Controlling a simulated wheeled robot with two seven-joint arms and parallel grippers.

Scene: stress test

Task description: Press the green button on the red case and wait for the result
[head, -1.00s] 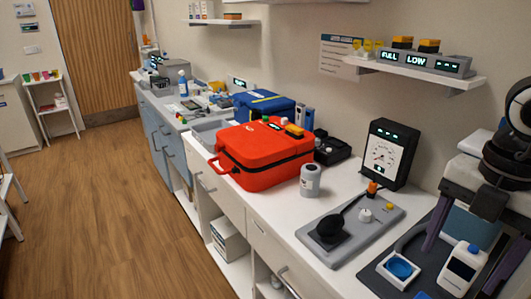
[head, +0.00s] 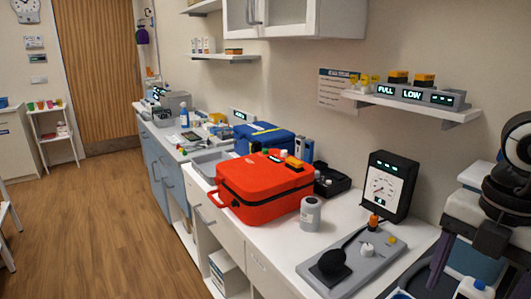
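Small pale and red bits sit near the display. I cannot make out a distinct green button at this size. Neither of my grippers is in view, and nothing touches the case.
A grey canister (head: 310,214) stands right of the case, and a blue case (head: 262,137) lies behind it. A dial gauge (head: 388,186) and a grey control board (head: 352,262) are further right. A bulky dark device (head: 508,180) stands at the right edge. The floor (head: 105,225) at left is clear.

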